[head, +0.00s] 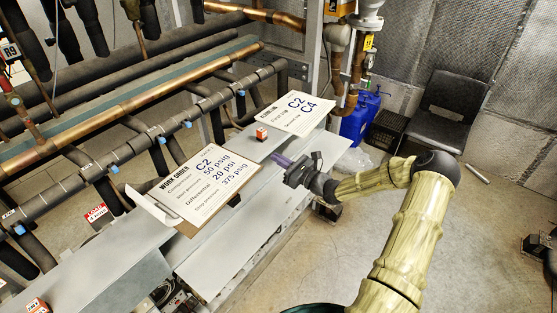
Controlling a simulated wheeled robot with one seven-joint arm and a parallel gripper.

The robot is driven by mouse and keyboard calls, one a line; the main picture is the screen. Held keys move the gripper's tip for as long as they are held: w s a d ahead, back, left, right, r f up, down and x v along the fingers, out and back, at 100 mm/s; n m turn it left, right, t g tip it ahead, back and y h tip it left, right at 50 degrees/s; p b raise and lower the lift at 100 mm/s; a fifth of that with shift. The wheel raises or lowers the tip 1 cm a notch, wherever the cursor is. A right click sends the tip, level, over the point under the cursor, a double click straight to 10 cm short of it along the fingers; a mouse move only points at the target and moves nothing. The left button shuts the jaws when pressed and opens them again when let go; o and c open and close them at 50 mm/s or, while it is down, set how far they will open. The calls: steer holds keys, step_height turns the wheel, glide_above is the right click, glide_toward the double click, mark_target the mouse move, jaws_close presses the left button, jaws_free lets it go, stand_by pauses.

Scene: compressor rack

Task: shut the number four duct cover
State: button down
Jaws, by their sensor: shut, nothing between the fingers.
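A row of long grey duct covers runs along the front of the pipe rack. One flat grey panel (110,262) lies at the lower left. Another grey panel (225,258) lies lower and nearer, in front of the clipboard. A further stretch of grey cover (325,153) lies beyond my gripper. I cannot read a number four on any of them, and I cannot tell which is that cover. My gripper (279,161) has purple fingers, which look closed and empty. It is over the grey covers, close to their right side; contact is unclear.
A work-order clipboard (195,190) and a C2 C4 sheet (290,112) lie over the ducts. An orange-red box (262,134) sits between them. Pipes run behind. Wiring (165,294) shows below the panels. Clear floor (300,270) lies right.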

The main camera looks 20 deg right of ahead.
mark_target(296, 201)
steer(key=s+d+f+b, duration=0.1)
steer(key=s+f+b, duration=0.1)
steer(key=f, duration=0.1)
steer(key=s+d+f+b, duration=0.2)
steer(key=f+b, duration=0.1)
steer(key=f, duration=0.1)
steer(key=s+d+f+b, duration=0.1)
steer(key=s+f+b, duration=0.1)
steer(key=f, duration=0.2)
steer(key=shift+s+d+b, duration=0.1)
steer(key=shift+d+b, duration=0.05)
steer(key=shift+b, duration=0.15)
